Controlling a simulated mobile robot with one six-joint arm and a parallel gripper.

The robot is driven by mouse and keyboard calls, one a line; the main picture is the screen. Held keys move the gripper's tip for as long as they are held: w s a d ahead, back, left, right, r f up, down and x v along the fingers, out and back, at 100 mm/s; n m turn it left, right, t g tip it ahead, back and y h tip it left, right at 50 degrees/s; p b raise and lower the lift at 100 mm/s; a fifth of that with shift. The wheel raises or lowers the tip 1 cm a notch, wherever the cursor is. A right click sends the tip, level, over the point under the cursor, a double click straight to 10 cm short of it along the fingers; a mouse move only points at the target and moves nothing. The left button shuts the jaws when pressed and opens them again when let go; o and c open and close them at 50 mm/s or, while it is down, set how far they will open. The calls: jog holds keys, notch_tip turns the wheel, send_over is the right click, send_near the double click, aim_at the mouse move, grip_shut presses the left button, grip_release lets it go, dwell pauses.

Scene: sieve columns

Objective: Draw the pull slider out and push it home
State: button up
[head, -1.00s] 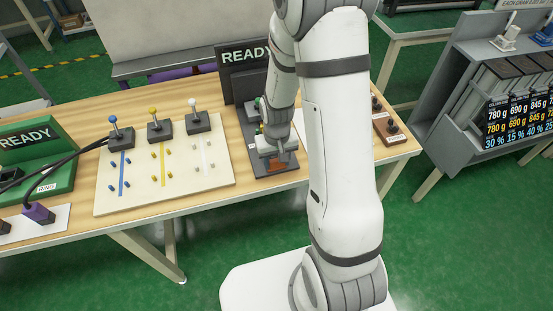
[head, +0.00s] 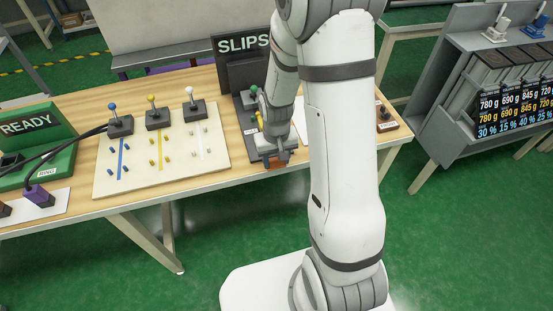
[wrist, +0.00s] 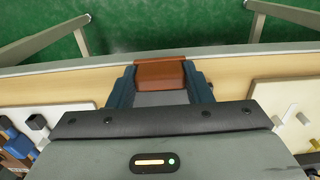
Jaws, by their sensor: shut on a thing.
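The pull slider's reddish-brown block (wrist: 160,72) sits between the dark blue fingers of my gripper (wrist: 161,84) in the wrist view, with a finger against each side. In the head view the block (head: 277,164) shows just below my gripper (head: 276,157), close to the table's front edge. A grey strip lies behind the block between the fingers. The dark sign behind the slider's unit (head: 246,104) reads "SLIPS" (head: 243,43). My arm hides part of this unit.
To the left, a cream board (head: 190,172) carries three levers with blue, yellow and white knobs. A green box (head: 38,150) reading "READY" stands further left. A small brown box with a dark knob (head: 386,112) is right of my arm. Open floor lies in front.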

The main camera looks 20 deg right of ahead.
aim_at(276, 159)
jog(key=shift+s, duration=0.2)
jog(key=o, duration=1.4)
notch_tip(276, 159, up, 7)
jog(key=shift+f, duration=0.1)
jog(key=shift+r, duration=0.5)
